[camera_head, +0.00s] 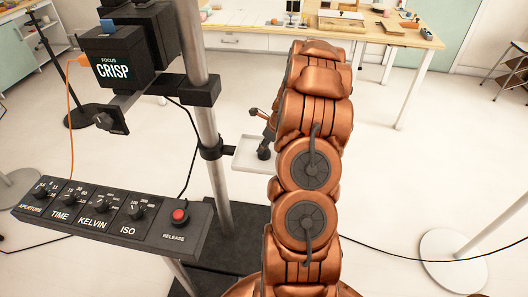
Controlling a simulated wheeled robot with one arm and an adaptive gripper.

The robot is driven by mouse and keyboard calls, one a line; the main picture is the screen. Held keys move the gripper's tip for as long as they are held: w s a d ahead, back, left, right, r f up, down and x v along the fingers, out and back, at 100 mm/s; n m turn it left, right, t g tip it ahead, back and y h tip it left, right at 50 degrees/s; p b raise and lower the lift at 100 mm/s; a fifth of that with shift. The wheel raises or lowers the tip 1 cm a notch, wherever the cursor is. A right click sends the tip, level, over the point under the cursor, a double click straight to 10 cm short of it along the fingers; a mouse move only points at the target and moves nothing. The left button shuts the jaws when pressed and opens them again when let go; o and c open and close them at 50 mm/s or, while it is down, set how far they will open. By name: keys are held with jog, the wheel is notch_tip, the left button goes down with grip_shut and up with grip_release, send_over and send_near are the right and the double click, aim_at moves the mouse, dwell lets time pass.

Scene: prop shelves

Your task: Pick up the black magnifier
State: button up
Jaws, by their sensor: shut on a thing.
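My gripper (263,138) shows only in part at the left edge of my copper arm, over a small white tray (246,160) on the metal pole. It is shut on a small dark thing (264,151), which seems to be the black magnifier. This thing is at the tray, close to its surface; I cannot tell whether it touches. My arm hides the right part of the tray and most of the gripper, so the magnifier's full shape does not show.
The metal pole (213,150) stands just left of the tray. A black control panel (110,222) with knobs and a red release button is at the lower left, below a black CRISP focus box (115,68). A wooden table (400,35) stands behind. A white round base (455,260) is at the right.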

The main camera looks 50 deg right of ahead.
grip_shut()
